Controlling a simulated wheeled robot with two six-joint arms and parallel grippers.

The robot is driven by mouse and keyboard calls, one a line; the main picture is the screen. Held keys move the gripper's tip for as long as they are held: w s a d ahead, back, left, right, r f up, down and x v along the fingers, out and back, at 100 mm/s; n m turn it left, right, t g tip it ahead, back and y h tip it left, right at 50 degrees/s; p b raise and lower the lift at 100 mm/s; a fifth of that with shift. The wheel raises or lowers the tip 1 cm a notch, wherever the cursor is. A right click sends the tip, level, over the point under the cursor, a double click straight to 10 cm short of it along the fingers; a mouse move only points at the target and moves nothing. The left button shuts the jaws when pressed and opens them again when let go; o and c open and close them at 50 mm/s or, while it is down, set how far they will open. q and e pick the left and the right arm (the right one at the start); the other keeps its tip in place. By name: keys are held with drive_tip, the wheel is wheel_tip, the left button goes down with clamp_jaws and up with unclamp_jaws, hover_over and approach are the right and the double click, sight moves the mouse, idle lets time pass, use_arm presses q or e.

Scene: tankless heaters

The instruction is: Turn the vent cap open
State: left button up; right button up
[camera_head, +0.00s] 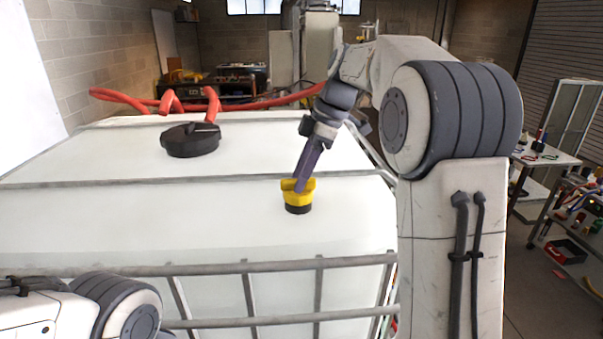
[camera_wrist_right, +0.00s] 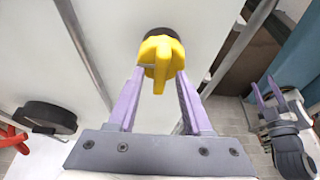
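The yellow vent cap (camera_head: 297,192) sits on a dark round neck on top of the white tank (camera_head: 100,215). In the right wrist view the cap (camera_wrist_right: 160,52) shows a raised yellow bar pointing toward the camera. My right gripper (camera_head: 299,188) reaches down to the cap from above. In its wrist view the two purple fingers (camera_wrist_right: 161,75) stand on either side of the bar, with gaps visible between bar and fingers. I cannot tell whether the fingertips touch the cap's edge. My left gripper (camera_wrist_right: 264,84) shows at the right of the wrist view, fingers apart and empty.
A large black lid (camera_head: 190,139) lies on the tank top at the back left, with red hoses (camera_head: 213,105) near it. Grey metal bars (camera_head: 200,269) frame the tank. A workbench (camera_head: 545,155) with tools stands at the right.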

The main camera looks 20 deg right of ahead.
drive_tip(key=shift+r, duration=0.1)
drive_tip(key=shift+d+r, duration=0.15)
drive_tip(key=shift+r, duration=0.05)
drive_tip(key=v, duration=0.9)
drive_tip(key=shift+r, duration=0.4)
drive_tip(key=shift+s+d, duration=0.1)
drive_tip(key=shift+s, duration=0.05)
